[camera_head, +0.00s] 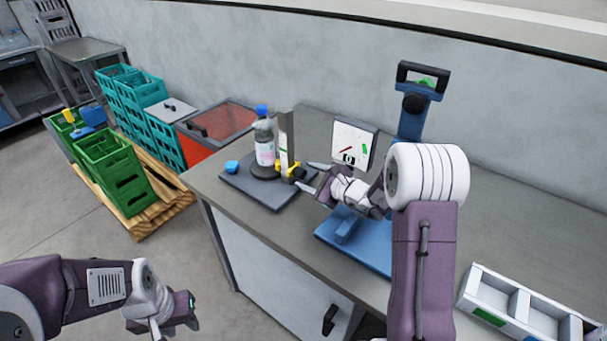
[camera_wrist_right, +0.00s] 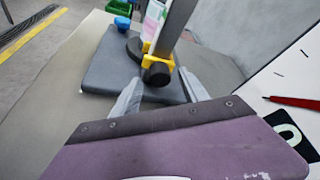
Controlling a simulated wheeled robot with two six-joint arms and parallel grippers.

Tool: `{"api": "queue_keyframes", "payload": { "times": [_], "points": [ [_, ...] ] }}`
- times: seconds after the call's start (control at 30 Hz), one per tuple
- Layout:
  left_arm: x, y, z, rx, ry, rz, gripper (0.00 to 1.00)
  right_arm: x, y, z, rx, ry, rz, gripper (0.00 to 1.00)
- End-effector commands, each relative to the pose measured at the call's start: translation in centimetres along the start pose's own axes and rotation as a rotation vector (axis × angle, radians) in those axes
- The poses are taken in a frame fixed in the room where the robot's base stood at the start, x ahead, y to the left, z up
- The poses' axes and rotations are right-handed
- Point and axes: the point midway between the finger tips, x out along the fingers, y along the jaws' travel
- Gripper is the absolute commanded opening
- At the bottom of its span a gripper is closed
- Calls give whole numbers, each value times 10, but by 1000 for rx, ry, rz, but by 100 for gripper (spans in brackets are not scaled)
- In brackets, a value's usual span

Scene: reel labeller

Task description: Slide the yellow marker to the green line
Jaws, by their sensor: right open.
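The yellow marker (camera_head: 288,168) is a yellow collar with a black knob, low around an upright post (camera_head: 286,134) on a dark grey base. It also shows in the right wrist view (camera_wrist_right: 155,59), with its black knob facing me. A small green mark shows on the post's pale strip above the collar in the head view; it is too small to read exactly. My right gripper (camera_head: 312,178) is open, its fingers (camera_wrist_right: 163,92) pointing at the knob, which appears between and beyond the tips. My left gripper (camera_head: 177,322) hangs low at the left, away from the bench; its jaws are unclear.
A blue knob (camera_head: 232,167) sits on the base (camera_head: 252,190). A white tray (camera_head: 483,290) lies at front right.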

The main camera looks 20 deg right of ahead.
Motion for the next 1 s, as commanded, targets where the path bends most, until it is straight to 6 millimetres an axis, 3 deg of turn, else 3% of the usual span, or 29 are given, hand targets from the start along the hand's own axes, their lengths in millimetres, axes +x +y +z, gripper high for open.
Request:
{"api": "queue_keyframes", "payload": {
  "times": [0.2, 0.43, 0.47, 0.63, 1.0],
  "points": [
    [-2, 0, 0, 0, 0, 0, 36, 22, 0, 1, -1, -1, 1, 52],
    [-2, 0, 0, 0, 0, 0, 36, 24, 0, 0, -1, 0, 0, 52],
    [-2, 0, 0, 0, 0, 0, 36, 24, 0, 0, -1, 0, 0, 47],
    [-2, 0, 0, 0, 0, 0, 36, 23, 0, 0, -1, 0, 0, 0],
    [-2, 0, 0, 0, 0, 0, 36, 23, 0, 0, -1, 0, 0, 0]
  ]
}}
